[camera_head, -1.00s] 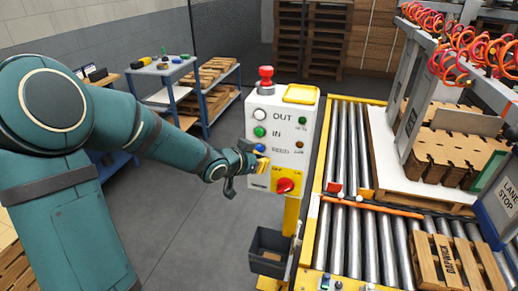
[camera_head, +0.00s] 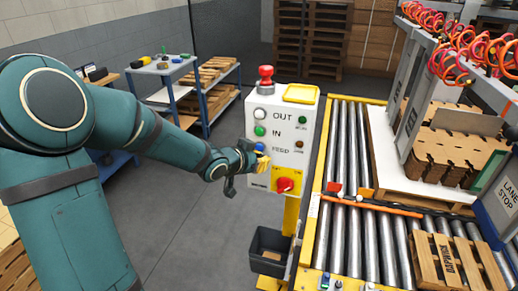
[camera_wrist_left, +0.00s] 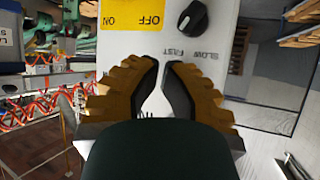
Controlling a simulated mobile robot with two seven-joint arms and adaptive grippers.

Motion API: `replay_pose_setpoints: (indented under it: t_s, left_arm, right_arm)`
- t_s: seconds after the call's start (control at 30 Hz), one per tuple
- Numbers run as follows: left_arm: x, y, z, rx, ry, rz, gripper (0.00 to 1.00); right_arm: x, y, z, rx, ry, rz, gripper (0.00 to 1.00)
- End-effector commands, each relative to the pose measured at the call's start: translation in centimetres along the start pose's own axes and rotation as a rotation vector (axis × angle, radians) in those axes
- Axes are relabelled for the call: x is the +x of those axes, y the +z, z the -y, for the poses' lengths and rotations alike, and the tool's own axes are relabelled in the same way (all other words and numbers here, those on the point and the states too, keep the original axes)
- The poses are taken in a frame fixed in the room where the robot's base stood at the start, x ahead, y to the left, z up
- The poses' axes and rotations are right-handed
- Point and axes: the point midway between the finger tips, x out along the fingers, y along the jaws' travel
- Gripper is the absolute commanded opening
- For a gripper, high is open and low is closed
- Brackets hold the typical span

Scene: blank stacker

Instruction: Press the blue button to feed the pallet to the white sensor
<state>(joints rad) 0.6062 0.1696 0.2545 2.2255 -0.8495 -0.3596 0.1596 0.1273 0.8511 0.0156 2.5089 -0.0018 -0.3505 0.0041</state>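The blue button (camera_head: 260,147) is on the left side of the white control panel (camera_head: 308,130), beside the word FEED and below the IN button. My left gripper (camera_head: 263,162) is in front of the panel, its yellow-brown fingertips just below the blue button. I cannot tell whether they touch it or the panel. In the left wrist view my left gripper (camera_wrist_left: 161,65) looks shut, with only a narrow gap at the tips and nothing held. A wooden pallet (camera_head: 437,262) lies on the rollers at the right. I cannot make out the white sensor for certain. My right gripper is out of view.
The roller conveyor (camera_head: 345,150) runs just right. Open floor (camera_head: 190,230) lies left.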

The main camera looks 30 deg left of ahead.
Motion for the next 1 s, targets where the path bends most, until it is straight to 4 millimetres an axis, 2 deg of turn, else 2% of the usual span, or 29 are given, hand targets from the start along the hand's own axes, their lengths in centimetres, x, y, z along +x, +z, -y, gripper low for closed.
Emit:
replay_pose_setpoints:
  t_s: [1.0]
  left_arm:
    - [0.69, -0.37, 0.36, 0.0, 0.0, 0.0, 0.0]
  right_arm:
    - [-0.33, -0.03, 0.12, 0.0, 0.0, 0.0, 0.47]
